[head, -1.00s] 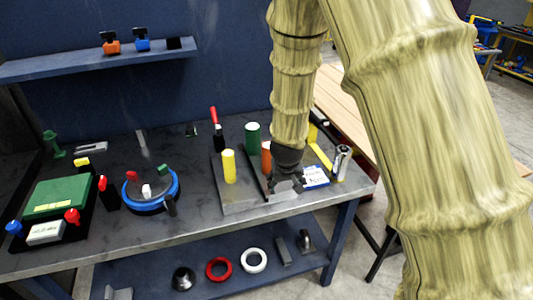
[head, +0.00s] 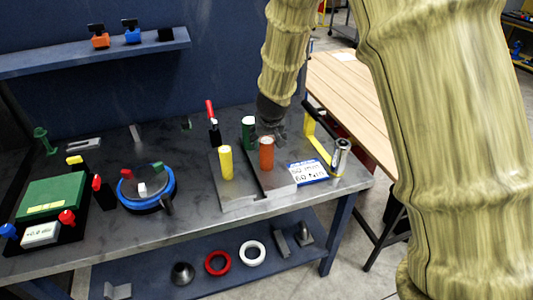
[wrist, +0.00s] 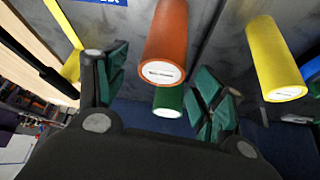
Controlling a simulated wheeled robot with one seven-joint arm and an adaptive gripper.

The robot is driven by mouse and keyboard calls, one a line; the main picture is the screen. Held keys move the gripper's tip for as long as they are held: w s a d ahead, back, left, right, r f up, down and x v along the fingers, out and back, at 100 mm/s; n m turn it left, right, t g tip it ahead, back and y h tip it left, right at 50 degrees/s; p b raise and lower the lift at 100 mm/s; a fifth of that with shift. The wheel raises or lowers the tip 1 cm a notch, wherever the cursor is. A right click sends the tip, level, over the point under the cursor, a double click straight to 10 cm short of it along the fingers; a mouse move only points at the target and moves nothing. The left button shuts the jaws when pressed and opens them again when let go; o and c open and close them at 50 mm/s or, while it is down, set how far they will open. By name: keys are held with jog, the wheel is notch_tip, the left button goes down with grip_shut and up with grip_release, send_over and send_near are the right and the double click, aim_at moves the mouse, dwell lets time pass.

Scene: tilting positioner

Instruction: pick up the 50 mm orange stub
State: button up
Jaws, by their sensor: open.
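The orange stub (head: 266,154) stands upright on the grey plate at the right part of the bench. In the wrist view the orange stub (wrist: 166,45) appears between and beyond my open fingers, its labelled end facing the camera. My gripper (head: 272,122) is behind and just above the orange stub in the head view; it also shows in the wrist view (wrist: 158,95), with green finger pads apart and nothing held. A green stub (head: 248,132) stands behind left, and a yellow stub (head: 227,163) to the left. The green stub (wrist: 168,101) also shows in the wrist view.
A blue-and-white label card (head: 308,172) lies right of the orange stub. A red-handled clamp (head: 212,125) stands behind the yellow stub. A blue-ringed round fixture (head: 147,189) sits left.

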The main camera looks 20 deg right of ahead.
jog(key=shift+w+f+p, duration=0.25)
jog(key=shift+f+p, duration=0.1)
jog(key=shift+f, duration=0.35)
jog(key=shift+p+x, duration=0.55)
jog(key=shift+x, duration=1.5)
jog(key=shift+s+f, duration=0.1)
jog(key=c, duration=1.3)
grip_shut()
